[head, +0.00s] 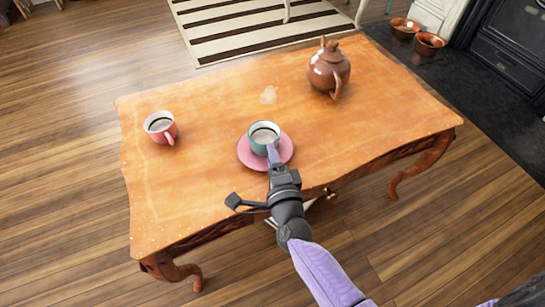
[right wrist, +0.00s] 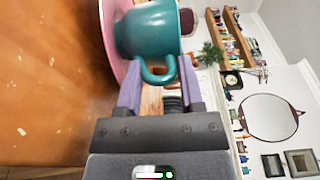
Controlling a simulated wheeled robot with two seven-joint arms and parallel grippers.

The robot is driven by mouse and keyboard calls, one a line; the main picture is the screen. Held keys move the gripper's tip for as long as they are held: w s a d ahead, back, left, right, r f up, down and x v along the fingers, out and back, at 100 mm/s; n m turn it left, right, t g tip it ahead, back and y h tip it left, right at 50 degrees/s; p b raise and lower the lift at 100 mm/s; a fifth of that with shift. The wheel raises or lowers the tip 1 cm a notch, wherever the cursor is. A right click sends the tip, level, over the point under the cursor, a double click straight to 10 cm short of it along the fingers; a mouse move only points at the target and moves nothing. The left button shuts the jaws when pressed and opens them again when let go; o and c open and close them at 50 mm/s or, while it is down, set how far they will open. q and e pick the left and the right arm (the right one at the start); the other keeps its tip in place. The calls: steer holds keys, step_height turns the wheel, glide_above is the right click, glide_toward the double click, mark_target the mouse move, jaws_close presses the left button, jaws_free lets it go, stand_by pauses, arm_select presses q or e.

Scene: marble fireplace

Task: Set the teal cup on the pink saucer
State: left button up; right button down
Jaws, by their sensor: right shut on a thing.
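The teal cup (head: 257,146) is upright over the pink saucer (head: 246,158) near the table's front middle. In the right wrist view the teal cup (right wrist: 150,32) shows sideways, its base against or very close to the pink saucer (right wrist: 110,35); I cannot tell whether a thin gap remains. My right gripper (head: 272,153) reaches in from the front. In the wrist view my right gripper (right wrist: 160,82) is shut on the cup's handle, with one purple finger on each side. My left gripper is not in view.
The wooden table (head: 205,185) also holds a red-pink cup (head: 168,134) at the left and a brown teapot (head: 325,75) at the back right. The tabletop around the saucer is clear. Two copper bowls (head: 428,42) sit on the dark hearth beyond the table.

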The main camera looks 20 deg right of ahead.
steer(key=c, duration=0.5)
jaws_free()
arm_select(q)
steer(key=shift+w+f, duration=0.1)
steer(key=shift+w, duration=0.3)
arm_select(e)
steer(key=shift+s+a+r+p, duration=0.1)
steer(key=shift+s+r+p, duration=0.15)
steer(key=shift+s+p, duration=0.4)
arm_select(q)
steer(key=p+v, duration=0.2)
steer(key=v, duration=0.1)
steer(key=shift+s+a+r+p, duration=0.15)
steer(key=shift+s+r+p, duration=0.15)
steer(key=shift+p, duration=0.05)
arm_select(e)
steer(key=s+a, duration=0.1)
steer(key=s, duration=0.9)
steer(key=shift+s+a+f, duration=0.15)
steer(key=shift+s+a, duration=0.15)
steer(key=shift+a, duration=0.05)
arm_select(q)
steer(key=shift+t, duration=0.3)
